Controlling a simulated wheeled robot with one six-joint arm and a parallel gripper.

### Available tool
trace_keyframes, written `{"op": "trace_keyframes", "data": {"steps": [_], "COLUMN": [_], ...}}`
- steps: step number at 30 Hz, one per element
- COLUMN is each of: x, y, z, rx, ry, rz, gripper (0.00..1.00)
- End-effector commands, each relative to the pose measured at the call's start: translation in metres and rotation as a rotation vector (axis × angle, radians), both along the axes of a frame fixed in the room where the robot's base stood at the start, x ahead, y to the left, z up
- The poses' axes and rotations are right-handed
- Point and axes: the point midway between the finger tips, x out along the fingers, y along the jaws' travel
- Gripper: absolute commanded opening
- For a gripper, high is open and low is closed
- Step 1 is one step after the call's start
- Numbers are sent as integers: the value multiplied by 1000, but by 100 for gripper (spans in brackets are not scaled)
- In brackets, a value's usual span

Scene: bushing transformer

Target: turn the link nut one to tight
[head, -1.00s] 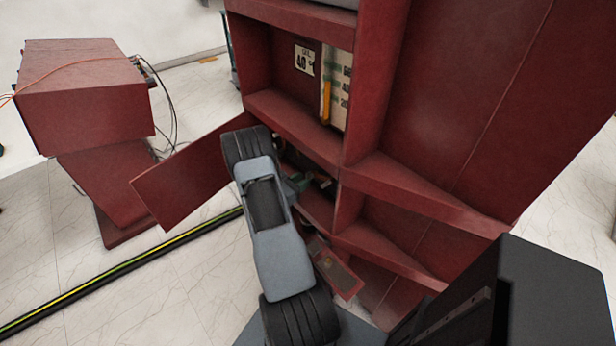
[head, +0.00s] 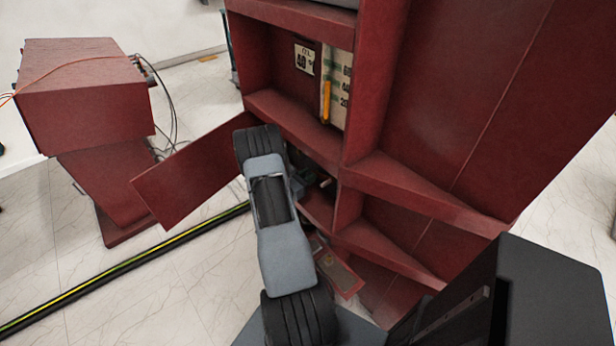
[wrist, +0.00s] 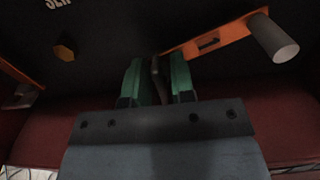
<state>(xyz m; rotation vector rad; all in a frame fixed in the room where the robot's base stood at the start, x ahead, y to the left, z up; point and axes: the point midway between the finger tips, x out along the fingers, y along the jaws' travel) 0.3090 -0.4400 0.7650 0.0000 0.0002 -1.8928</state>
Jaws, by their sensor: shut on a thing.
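In the wrist view my gripper (wrist: 157,78) has two green fingers shut on a narrow dark thing (wrist: 157,70). Its far end meets the left end of an orange bar (wrist: 208,42) with a dark slot. I cannot tell whether the held thing is link nut one. A yellowish hex nut (wrist: 64,50) sits apart on the dark panel to the left. A grey cylinder (wrist: 275,38) stands out at the bar's right end. In the head view my arm reaches into the lower left opening of the red cabinet (head: 360,165) and mostly hides the gripper.
An open red door (head: 188,172) swings out left of my arm. Another red unit (head: 85,95) with cables stands at the left. A black and yellow-green cable (head: 110,282) lies on the floor.

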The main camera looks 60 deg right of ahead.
Motion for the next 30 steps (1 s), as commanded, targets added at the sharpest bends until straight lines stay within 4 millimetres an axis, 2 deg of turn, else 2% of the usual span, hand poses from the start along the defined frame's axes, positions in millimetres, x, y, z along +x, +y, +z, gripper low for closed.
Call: {"op": "trace_keyframes", "data": {"steps": [11,30], "x": [0,-3], "y": [0,1], "z": [-3,-8], "rx": [-22,-204], "ry": [-67,-608], "rz": [0,1], "gripper": [0,0]}}
